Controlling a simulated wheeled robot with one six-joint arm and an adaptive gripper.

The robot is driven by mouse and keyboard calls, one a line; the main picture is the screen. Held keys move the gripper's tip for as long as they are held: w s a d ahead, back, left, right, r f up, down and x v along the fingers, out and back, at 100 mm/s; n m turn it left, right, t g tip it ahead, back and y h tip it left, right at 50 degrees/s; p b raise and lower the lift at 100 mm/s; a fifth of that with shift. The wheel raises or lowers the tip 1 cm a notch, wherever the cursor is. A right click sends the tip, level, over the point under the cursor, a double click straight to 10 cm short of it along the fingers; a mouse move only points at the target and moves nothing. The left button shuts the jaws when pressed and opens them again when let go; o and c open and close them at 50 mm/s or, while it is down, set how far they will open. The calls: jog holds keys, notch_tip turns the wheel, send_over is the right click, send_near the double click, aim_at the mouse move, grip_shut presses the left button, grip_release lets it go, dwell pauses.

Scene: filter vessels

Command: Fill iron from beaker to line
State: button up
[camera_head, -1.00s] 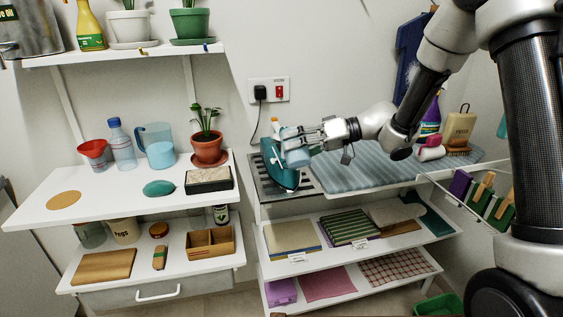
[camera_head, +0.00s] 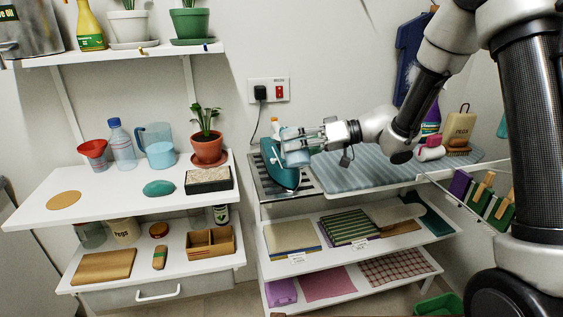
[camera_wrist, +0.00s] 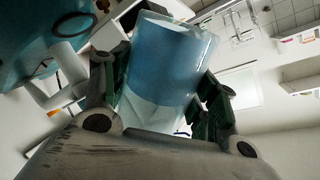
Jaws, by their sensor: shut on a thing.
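My gripper (camera_head: 300,148) is shut on the beaker (camera_head: 294,158), a clear vessel with blue liquid, and holds it against or just in front of the teal iron (camera_head: 280,170). The iron stands upright on the metal rest at the left end of the ironing board. In the wrist view the beaker (camera_wrist: 170,65) sits tilted between the dark green fingers. The iron's teal body (camera_wrist: 30,35) shows at the upper left there. The fingers and beaker hide part of the iron. I cannot make out the iron's fill line or whether liquid is flowing.
On the left table stand a jug of blue liquid (camera_head: 160,152), a bottle (camera_head: 122,150), a red funnel (camera_head: 93,152) and a potted plant (camera_head: 208,147).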

jog(key=shift+n, duration=0.3)
jog(key=shift+n+t+y, duration=0.6)
jog(key=shift+n, duration=0.4)
jog(key=shift+w+f+n+y, duration=0.25)
jog(key=shift+n+y, duration=0.15)
jog(key=shift+n, duration=0.6)
jog(key=shift+w+a+r+n+y, duration=0.15)
jog(key=shift+w+n+y, duration=0.15)
jog(key=shift+n, duration=0.45)
jog(key=shift+w+r+n+y, duration=0.15)
jog(key=shift+n+y, duration=0.15)
jog(key=shift+n, duration=0.45)
